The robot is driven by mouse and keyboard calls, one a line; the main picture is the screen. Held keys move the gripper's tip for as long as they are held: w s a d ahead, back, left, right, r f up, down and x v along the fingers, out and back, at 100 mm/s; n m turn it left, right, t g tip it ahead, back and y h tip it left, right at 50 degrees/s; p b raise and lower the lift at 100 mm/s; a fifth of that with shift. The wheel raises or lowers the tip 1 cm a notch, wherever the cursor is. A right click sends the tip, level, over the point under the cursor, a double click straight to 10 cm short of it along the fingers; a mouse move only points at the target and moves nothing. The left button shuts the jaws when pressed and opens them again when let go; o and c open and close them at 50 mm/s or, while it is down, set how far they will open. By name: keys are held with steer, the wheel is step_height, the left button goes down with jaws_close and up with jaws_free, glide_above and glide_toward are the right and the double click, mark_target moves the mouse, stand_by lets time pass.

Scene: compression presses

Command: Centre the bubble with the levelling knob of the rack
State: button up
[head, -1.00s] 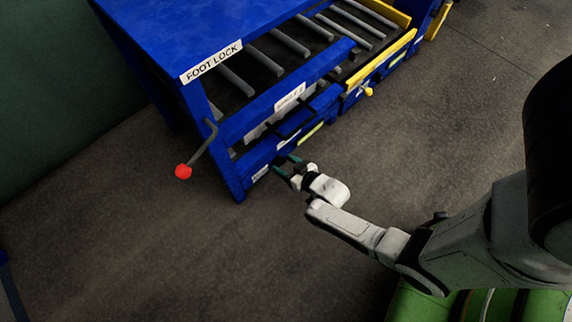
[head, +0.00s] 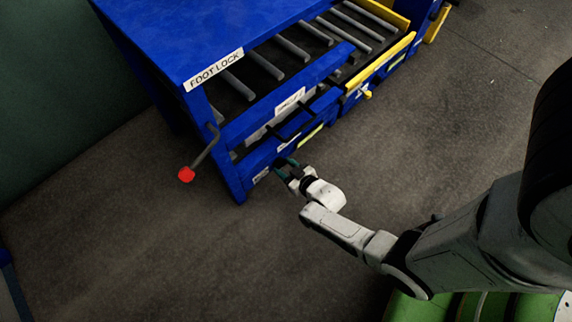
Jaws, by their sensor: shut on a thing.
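The blue rack (head: 240,176) stands at upper middle in the head view, with its low front panel facing my arm. My gripper (head: 283,169) is at this panel, close to its lower left part. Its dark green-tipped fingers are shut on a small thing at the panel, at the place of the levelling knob. The fingers hide most of it, so its shape and turn cannot be made out. A small yellow-green strip (head: 311,138) shows on the front panel to the upper right of my gripper. No bubble can be made out at this size.
A bent lever with a red ball (head: 187,174) sticks out at the rack's left corner, below the FOOT LOCK label (head: 215,69). Grey rollers (head: 292,48) lie in the rack. A yellow knob (head: 368,94) is farther right. The floor in front is clear.

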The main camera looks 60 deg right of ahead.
steer(key=shift+a+n+h+p, duration=0.15)
steer(key=shift+n+h+p, duration=0.55)
steer(key=shift+n+p, duration=0.25)
steer(key=shift+a+f+n+g+h, duration=0.15)
steer(key=shift+n+g+h, duration=0.15)
steer(key=shift+n+h, duration=0.55)
steer(key=shift+n, duration=0.3)
steer(key=o, duration=1.1)
steer(key=shift+c, duration=0.2)
steer(key=shift+a, duration=0.1)
steer(key=p+v, duration=0.4)
steer(key=v, duration=0.6)
steer(key=shift+s+p, duration=0.3)
steer(key=shift+p, duration=0.1)
